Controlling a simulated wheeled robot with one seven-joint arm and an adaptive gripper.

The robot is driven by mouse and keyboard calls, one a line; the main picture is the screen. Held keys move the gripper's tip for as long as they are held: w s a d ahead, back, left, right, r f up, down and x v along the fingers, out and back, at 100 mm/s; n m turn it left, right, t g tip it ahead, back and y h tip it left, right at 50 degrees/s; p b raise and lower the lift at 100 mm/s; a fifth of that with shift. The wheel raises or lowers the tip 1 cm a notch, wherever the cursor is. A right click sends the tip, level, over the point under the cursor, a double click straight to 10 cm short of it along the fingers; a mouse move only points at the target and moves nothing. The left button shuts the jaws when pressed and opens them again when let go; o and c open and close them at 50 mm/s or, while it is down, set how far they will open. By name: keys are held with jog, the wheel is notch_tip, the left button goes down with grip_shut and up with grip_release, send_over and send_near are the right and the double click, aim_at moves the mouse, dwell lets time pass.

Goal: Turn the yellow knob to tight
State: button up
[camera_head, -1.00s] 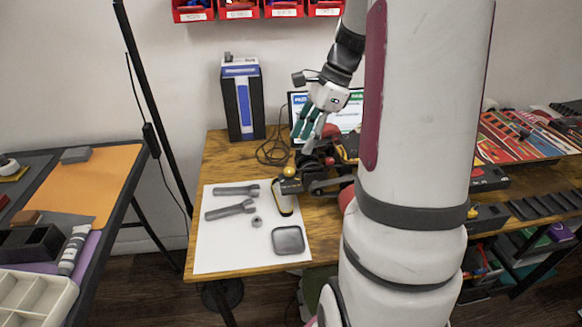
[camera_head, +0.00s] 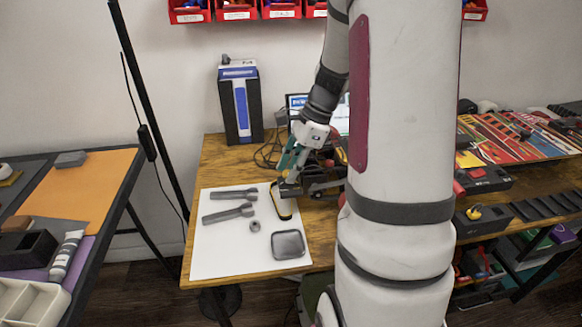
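A round yellow knob, seen earlier at the front left of the dark clamp-like fixture, is now hidden behind my gripper. The fixture (camera_head: 318,178) stands on the wooden table, partly covered by my arm. My gripper (camera_head: 287,174) points down at its left end, with green fingers over the place of the knob. Whether the fingers touch or enclose the knob cannot be seen, nor whether they are open. A second small yellow knob-like part (camera_head: 474,212) sits on a black box at the right.
A white mat (camera_head: 215,255) holds two grey wrench-like tools (camera_head: 229,213), a nut (camera_head: 255,226) and a grey tray (camera_head: 288,244). A black-and-yellow tool (camera_head: 283,205) lies beside the fixture. A black-and-blue box (camera_head: 241,105) stands behind. My arm blocks the table's middle.

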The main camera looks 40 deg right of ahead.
grip_shut()
jog(key=shift+n, duration=0.3)
jog(key=n+g+p, duration=0.1)
jog(key=n, duration=0.1)
jog(key=n+g+p, duration=0.1)
jog(key=n+p, duration=0.1)
jog(key=n, duration=0.1)
jog(key=shift+w+r+y+p, duration=0.1)
jog(key=shift+w+y+p, duration=0.1)
jog(key=shift+y+p, duration=0.1)
jog(key=n+g+p, duration=0.1)
jog(key=n, duration=0.2)
jog(key=n+g+p, duration=0.1)
jog(key=n, duration=0.2)
jog(key=shift+w+n+g, duration=0.2)
jog(key=shift+n+g, duration=0.2)
jog(key=shift+h, duration=0.4)
jog(key=o, duration=0.6)
grip_release()
jog(key=shift+c, duration=0.2)
